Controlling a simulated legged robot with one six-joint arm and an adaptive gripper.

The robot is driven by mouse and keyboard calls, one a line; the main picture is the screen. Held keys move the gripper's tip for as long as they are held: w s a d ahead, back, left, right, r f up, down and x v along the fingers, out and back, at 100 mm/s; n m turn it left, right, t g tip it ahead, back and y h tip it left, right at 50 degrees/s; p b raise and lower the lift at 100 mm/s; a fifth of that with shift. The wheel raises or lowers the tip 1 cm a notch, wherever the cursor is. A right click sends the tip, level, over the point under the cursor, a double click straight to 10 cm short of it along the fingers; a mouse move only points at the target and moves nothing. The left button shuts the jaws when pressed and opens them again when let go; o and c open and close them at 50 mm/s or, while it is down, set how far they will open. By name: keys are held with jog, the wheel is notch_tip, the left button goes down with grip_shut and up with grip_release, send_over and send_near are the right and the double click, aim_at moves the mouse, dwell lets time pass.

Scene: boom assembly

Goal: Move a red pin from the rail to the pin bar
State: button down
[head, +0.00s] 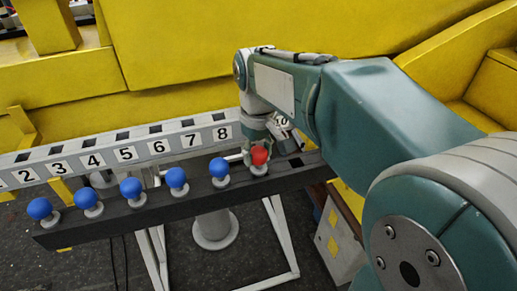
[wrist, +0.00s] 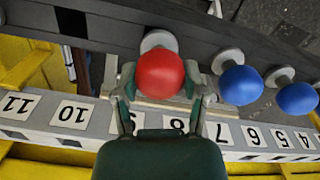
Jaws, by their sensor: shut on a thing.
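The red pin (head: 260,156) has a round red head and a pale collar. It is at the dark bar (head: 292,172), at the right end of a row of blue pins; I cannot tell whether it is fully seated or slightly raised. My gripper (wrist: 160,90) is shut on the red pin (wrist: 160,73), one finger on each side of its head in the wrist view. In the head view my gripper (head: 257,143) comes down from behind the pin. The grey numbered bar (head: 205,140), with dark square slots, runs behind the dark bar.
Several blue pins (head: 177,177) stand along the dark bar, the nearest (wrist: 240,85) close beside the red pin. My arm hides part of the numbered bar. Yellow structure (head: 180,50) rises behind. White legs and a grey box (head: 340,250) are below.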

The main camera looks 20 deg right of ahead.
jog(key=shift+a+f, duration=0.1)
jog(key=shift+f, duration=0.15)
jog(key=shift+c, duration=0.3)
grip_release()
jog(key=shift+a, duration=0.15)
jog(key=shift+r, duration=0.25)
notch_tip(320, 180, up, 11)
jog(key=shift+r, duration=0.2)
